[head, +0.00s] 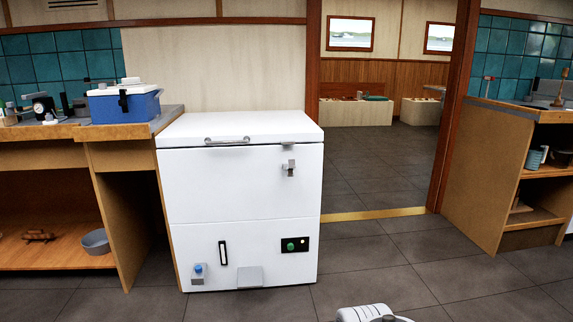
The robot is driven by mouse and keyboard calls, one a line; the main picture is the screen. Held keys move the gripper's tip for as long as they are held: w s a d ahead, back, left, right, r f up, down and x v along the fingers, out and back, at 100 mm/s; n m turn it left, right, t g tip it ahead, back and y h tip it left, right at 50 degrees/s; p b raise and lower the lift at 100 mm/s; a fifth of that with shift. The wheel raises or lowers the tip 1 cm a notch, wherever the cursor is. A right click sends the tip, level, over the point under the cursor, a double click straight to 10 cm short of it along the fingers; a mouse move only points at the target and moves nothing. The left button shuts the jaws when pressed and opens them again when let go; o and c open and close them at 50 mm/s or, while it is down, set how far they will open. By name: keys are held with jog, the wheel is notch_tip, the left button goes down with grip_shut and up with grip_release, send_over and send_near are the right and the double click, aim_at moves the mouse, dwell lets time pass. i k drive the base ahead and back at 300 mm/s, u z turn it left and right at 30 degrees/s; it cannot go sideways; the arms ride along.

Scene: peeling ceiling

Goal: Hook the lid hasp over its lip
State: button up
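A white chest freezer (240,190) stands shut against the wall in the head view, with its lid (240,128) down. A bar handle (227,141) runs along the lid's front edge. A small metal hasp (290,168) is on the upper right of the front, just below the lid seam. A small grey piece (288,146) sits at the lid's edge above it. The parts are too small to tell whether the hasp is hooked over a lip. My gripper is not in view; a white part of my own body shows at the bottom edge.
A blue cooler with a white lid (125,102) stands on the left counter (70,131). A shelved counter (545,110) stands at the right. The grey tiled floor (420,255) is open before the freezer, and a doorway is behind it to the right.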

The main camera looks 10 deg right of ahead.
aim_at(289, 168)
jog(key=i, duration=1.15)
jog(key=u, duration=1.65)
